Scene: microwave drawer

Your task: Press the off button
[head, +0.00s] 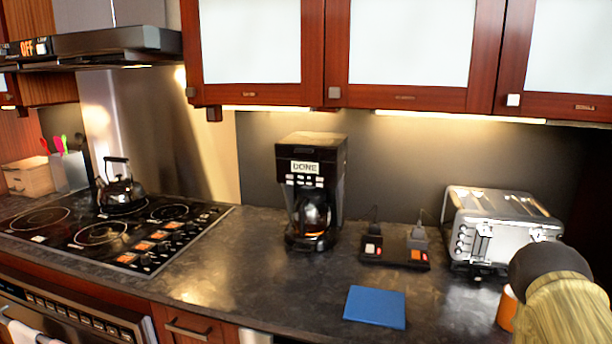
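A black coffee maker (312,190) stands upright on the counter against the backsplash. Its lit display (305,167) reads "DONE". A panel of small buttons (305,181) sits just below the display, but their labels are too small to read, so I cannot tell which is an off button. A glass carafe (313,216) sits in the machine. Another display (27,47), on the range hood at the upper left, reads "OFF". My gripper is not in view.
A dark power strip (396,262) with plugs lies right of the coffee maker. A blue flat item (375,307) lies in front. A toaster (497,228) stands at the right, behind a dark-topped tan object (563,300). A kettle (119,188) stands on the cooktop (65,237).

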